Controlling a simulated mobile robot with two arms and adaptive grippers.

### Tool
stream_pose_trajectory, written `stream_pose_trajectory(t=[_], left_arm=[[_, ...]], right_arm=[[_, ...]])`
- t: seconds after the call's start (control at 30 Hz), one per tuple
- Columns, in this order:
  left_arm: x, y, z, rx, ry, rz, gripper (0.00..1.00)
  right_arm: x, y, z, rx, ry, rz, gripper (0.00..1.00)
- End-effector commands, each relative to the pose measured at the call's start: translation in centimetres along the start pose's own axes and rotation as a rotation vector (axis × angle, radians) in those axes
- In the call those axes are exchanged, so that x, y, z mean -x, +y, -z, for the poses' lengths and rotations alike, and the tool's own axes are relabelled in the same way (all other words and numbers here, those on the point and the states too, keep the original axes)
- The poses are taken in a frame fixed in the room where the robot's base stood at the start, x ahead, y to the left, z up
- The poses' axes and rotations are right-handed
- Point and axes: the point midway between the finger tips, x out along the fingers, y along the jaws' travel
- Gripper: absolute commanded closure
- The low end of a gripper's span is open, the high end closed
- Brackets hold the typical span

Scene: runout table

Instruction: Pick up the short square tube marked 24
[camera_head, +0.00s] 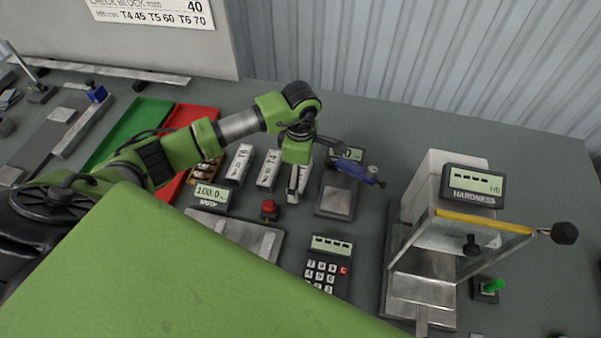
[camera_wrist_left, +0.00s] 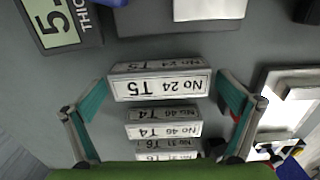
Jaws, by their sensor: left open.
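The short square tube marked No 24 T5 (camera_wrist_left: 160,86) lies on the grey table, with its label upside down in the left wrist view. My left gripper (camera_wrist_left: 162,97) is open over it, with one teal-padded finger beyond each end of the tube. I see a gap at both ends, so it is not gripped. In the head view my left gripper (camera_head: 297,188) points down just right of the T4 tube (camera_head: 268,170) and largely hides the No 24 tube. My right gripper is not in view.
The T4 tube and T6 tube (camera_head: 239,165) stand in a row to the left.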

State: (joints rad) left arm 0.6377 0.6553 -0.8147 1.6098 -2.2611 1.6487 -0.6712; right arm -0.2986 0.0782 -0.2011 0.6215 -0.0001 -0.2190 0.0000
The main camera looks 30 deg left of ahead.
Motion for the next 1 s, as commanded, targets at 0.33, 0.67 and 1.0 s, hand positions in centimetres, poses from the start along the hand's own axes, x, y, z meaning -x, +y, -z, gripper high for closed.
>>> stream_pose_trajectory(t=[0.33,0.67,1.0], left_arm=[[-0.1,0.0,0.0,0.000,-0.001,0.000,0.36],[0.0,0.0,0.0,0.000,-0.001,-0.001,0.42],[2.9,0.1,-0.1,-0.002,-0.002,-0.005,0.42]], right_arm=[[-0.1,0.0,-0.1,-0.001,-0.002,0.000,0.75],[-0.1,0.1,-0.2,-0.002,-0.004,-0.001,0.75],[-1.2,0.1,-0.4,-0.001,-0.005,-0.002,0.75]])
